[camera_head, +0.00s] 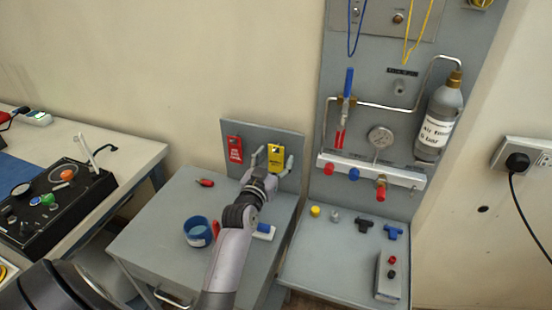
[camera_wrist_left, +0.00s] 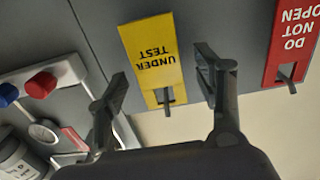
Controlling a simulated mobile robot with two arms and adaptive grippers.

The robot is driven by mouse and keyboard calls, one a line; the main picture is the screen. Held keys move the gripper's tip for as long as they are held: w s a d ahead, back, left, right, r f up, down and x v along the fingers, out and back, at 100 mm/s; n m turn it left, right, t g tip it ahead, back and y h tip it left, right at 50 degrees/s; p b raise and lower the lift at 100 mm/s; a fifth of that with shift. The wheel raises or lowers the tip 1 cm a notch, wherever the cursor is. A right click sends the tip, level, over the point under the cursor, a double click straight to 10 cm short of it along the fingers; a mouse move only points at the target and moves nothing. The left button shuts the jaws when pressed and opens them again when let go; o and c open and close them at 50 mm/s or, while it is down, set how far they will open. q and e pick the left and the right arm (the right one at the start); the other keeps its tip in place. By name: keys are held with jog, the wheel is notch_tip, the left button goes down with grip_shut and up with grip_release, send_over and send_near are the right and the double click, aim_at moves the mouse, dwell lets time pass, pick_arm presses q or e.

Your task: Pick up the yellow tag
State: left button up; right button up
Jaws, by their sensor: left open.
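The yellow tag (camera_head: 276,158) hangs on a hook on the grey board behind the small cabinet. In the left wrist view the yellow tag (camera_wrist_left: 153,55) shows upside down with the words "UNDER TEST". My left gripper (camera_head: 271,160) is at the board, open. In the left wrist view its fingers (camera_wrist_left: 160,88) stand apart on either side of the lower picture part of the tag, with nothing visibly gripped. Whether the fingers touch the tag cannot be told. My right gripper is not in view.
A red tag (camera_head: 235,149) reading "DO NOT OPEN" hangs beside the yellow one; it also shows in the left wrist view (camera_wrist_left: 292,40). On the cabinet are a blue cup (camera_head: 198,232) and a red item (camera_head: 205,183). The panel with gas bottle (camera_head: 438,118) and valves stands right.

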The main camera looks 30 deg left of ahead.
pick_arm(q)
jog(key=shift+w+a, duration=0.2)
jog(key=shift+w, duration=0.5)
jog(key=shift+c, duration=0.3)
jog(key=c, duration=0.9)
jog(key=shift+o, duration=0.2)
jog(key=shift+r, duration=0.25)
